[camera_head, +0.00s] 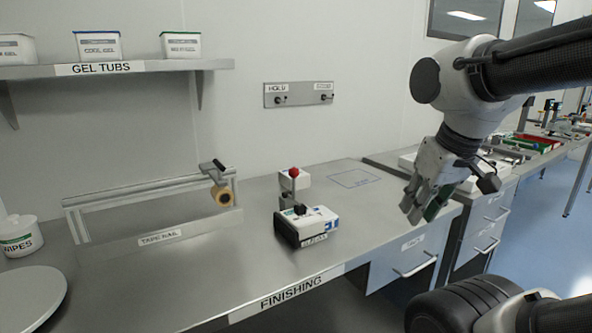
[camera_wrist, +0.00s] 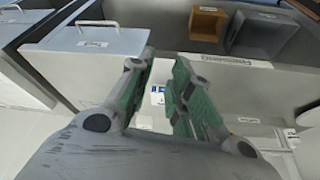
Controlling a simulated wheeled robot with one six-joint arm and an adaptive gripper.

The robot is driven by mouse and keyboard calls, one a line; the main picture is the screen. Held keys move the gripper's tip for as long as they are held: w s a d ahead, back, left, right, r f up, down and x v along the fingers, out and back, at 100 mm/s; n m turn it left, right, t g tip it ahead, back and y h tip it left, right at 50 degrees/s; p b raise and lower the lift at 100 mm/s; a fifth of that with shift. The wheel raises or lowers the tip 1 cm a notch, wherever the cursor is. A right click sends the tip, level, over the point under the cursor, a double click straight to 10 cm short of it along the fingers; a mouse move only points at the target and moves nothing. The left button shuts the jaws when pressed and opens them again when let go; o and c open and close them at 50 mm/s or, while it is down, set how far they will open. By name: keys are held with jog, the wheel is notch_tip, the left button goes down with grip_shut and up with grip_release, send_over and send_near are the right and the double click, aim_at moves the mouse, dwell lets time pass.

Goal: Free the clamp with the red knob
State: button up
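The red knob (camera_head: 294,171) tops a small upright clamp post (camera_head: 290,188) on the finishing bench. In front of and below it sits a white and black boxy device (camera_head: 306,226) with a blue patch and a label. Whether the clamp presses on this device is too small to tell. My gripper (camera_head: 424,214) hangs over the right end of the bench, well to the right of the knob and apart from it. In the wrist view my gripper (camera_wrist: 160,85) shows its green-padded fingers spread, with nothing held between them. The knob does not show clearly in the wrist view.
A tape rail (camera_head: 150,197) with a tape roll (camera_head: 223,195) stands left of the clamp. A shelf (camera_head: 120,69) with gel tubs is above. A wipes tub (camera_head: 18,238) is far left. Drawers (camera_head: 405,258) lie under the bench's right end. The bench front is clear.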

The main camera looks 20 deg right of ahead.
jog(key=shift+n+g+y, duration=0.3)
jog(key=shift+g, duration=0.3)
jog(key=w+a, duration=0.2)
jog(key=w, duration=0.1)
jog(key=w+a, duration=0.1)
jog(key=w, duration=0.1)
jog(key=shift+w+f, duration=0.25)
jog(key=shift+f, duration=0.05)
grip_shut()
jog(key=w+a+r+m+t, duration=0.1)
jog(key=w+a+r+m, duration=0.1)
jog(key=w+a+m, duration=0.2)
jog(key=w+a+r+m+y, duration=0.1)
jog(key=w+a+r+m, duration=0.2)
jog(key=w+m, duration=0.5)
jog(key=w, duration=0.4)
jog(key=shift+w+a+r+t+y, duration=0.2)
jog(key=shift+a+t+y, duration=0.1)
jog(key=shift+a+t, duration=0.1)
send_near(294, 188)
jog(key=shift+a+f, duration=0.65)
jog(key=shift+f, duration=0.85)
jog(key=shift+w, duration=0.15)
